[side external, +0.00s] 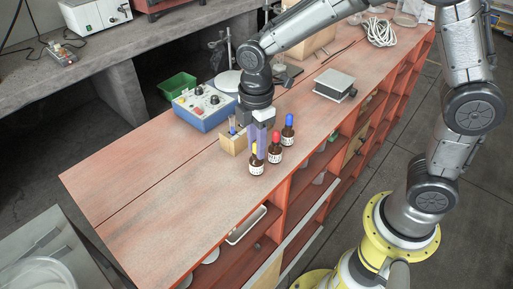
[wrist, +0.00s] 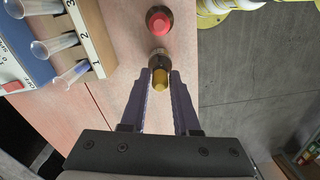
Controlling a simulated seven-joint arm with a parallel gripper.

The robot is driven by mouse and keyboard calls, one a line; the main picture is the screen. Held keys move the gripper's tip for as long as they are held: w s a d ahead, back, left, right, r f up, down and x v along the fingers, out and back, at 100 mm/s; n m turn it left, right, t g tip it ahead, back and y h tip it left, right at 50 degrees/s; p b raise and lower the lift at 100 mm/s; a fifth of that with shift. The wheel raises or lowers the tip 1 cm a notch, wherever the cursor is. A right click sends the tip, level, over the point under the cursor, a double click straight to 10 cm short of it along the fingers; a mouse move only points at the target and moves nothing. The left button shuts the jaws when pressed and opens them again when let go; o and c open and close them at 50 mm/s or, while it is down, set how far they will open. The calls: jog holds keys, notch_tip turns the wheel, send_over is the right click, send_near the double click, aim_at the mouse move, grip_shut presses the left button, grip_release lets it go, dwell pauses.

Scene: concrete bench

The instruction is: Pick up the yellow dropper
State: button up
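The yellow dropper (side external: 255,148) is the yellow cap on a small brown labelled bottle (side external: 256,165) standing upright on the red-brown bench. My gripper (side external: 262,143) points down at this bottle, its purple fingers partly hiding the bottle's upper part in the side view. In the wrist view, the yellow dropper (wrist: 160,80) lies between the tips of my open gripper (wrist: 161,76). Gaps show beside the cap, and I cannot tell whether either finger touches the bottle.
A red-capped bottle (side external: 275,149) stands close beside it, and a blue-capped bottle (side external: 288,130) behind that. A wooden tube rack (side external: 233,143) and a blue instrument box (side external: 204,107) stand to the left. The bench's left part is clear.

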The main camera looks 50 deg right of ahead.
jog(key=shift+c, duration=1.4)
jog(key=shift+r, duration=0.85)
jog(key=s+d+r, duration=0.4)
jog(key=s+r, duration=0.9)
jog(key=r, duration=0.3)
jog(key=shift+s+r, duration=0.15)
jog(key=shift+s, duration=0.05)
